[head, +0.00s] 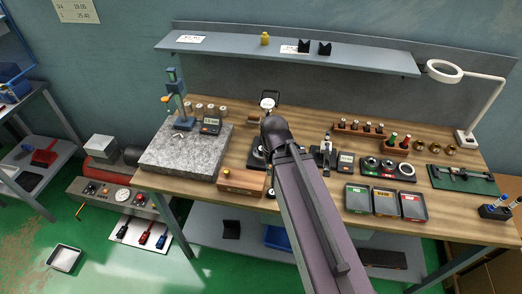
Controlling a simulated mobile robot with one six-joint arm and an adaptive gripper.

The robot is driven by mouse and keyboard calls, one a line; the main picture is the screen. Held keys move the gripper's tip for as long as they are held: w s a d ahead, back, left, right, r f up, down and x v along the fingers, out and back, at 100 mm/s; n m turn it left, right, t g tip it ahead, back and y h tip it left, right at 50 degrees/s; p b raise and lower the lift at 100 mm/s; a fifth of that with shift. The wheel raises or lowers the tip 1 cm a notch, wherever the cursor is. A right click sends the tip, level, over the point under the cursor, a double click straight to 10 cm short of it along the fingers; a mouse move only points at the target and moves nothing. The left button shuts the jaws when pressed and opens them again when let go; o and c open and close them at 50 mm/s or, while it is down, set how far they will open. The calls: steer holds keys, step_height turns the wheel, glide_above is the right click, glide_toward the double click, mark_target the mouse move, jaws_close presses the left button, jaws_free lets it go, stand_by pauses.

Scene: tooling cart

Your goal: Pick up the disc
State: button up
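I cannot tell for sure which piece is the disc. A dark holder (377,176) on the right half of the bench carries a few round, ring-like pieces, among them a pale ring (407,169). Several small brass-coloured round pieces (450,149) stand behind it to the right. My arm reaches in from the bottom over the middle of the bench, left of these pieces. My gripper does not show clearly; the arm hides the area around its end.
A granite plate (185,155) with a height gauge (178,100) stands at the left. Three labelled trays (385,202) sit at the front right. A ring lamp (445,71) stands at the back right. A shelf (370,62) hangs above the bench.

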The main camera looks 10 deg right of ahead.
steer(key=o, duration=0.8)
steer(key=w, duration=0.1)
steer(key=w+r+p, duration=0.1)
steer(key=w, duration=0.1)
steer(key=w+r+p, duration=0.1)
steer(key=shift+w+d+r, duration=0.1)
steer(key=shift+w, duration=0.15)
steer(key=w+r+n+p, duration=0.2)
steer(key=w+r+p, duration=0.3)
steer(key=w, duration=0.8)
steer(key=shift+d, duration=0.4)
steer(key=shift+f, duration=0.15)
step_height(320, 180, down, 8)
steer(key=b, duration=0.8)
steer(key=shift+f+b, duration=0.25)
steer(key=shift+b, duration=0.15)
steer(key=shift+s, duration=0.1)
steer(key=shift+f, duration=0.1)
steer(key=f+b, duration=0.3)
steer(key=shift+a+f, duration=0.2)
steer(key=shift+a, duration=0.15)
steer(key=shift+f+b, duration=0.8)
steer(key=shift+b, duration=0.3)
